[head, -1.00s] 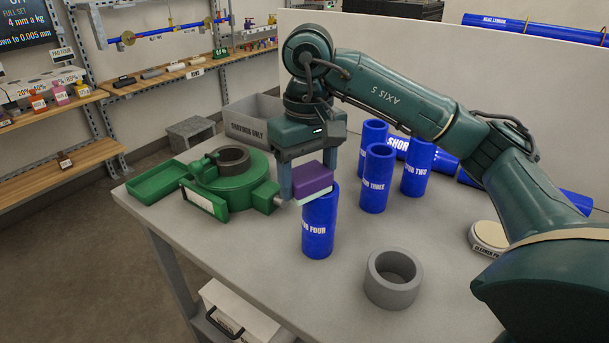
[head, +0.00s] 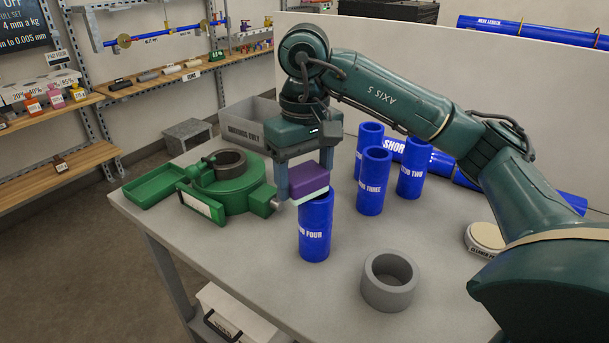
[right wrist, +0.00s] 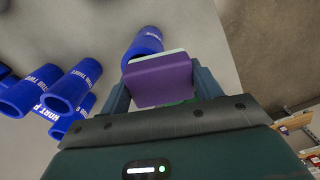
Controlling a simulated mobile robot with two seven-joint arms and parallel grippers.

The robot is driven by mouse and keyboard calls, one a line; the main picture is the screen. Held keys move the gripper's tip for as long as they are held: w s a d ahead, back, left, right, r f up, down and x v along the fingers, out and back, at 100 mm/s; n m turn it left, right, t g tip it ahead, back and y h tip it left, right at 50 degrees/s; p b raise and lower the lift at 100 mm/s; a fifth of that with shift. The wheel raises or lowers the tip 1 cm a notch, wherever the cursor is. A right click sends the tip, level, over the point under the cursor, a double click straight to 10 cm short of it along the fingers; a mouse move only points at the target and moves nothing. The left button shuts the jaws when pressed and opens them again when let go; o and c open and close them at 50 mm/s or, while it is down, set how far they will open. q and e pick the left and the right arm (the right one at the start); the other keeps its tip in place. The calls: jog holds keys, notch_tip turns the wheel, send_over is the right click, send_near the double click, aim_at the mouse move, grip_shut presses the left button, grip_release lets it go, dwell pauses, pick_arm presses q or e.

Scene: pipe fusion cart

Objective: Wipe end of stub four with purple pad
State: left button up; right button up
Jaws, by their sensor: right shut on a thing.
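My right gripper (head: 308,180) is shut on the purple pad (head: 309,181), which has a pale layer along its lower side. The pad is at the top end of the upright blue stub four (head: 314,245) and hides part of its rim. In the right wrist view, the purple pad (right wrist: 160,80) sits between the fingers, overlapping the near side of the stub's open end (right wrist: 143,42). I cannot tell whether pad and rim touch. My left gripper is not in view.
Stub three (head: 372,185), stub two (head: 413,170) and another blue stub stand behind to the right. A green clamp-like fixture (head: 232,195) is at left. A grey ring (head: 388,289) sits in front, and a round cleaner container (head: 487,237) at right.

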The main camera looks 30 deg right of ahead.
jog(key=shift+r+p, duration=2.15)
jog(key=shift+r, duration=0.65)
jog(key=shift+r+p, duration=0.5)
jog(key=shift+r, duration=0.1)
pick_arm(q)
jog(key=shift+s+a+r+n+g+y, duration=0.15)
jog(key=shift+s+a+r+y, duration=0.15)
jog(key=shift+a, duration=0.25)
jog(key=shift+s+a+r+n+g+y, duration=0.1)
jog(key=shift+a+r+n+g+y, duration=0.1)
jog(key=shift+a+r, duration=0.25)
pick_arm(e)
jog(key=shift+f, duration=0.1)
jog(key=shift+s+d, duration=0.1)
jog(key=shift+s, duration=0.05)
pick_arm(q)
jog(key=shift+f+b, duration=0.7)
jog(key=shift+b, duration=0.05)
pick_arm(e)
jog(key=s+d, duration=0.3)
jog(key=s, duration=0.4)
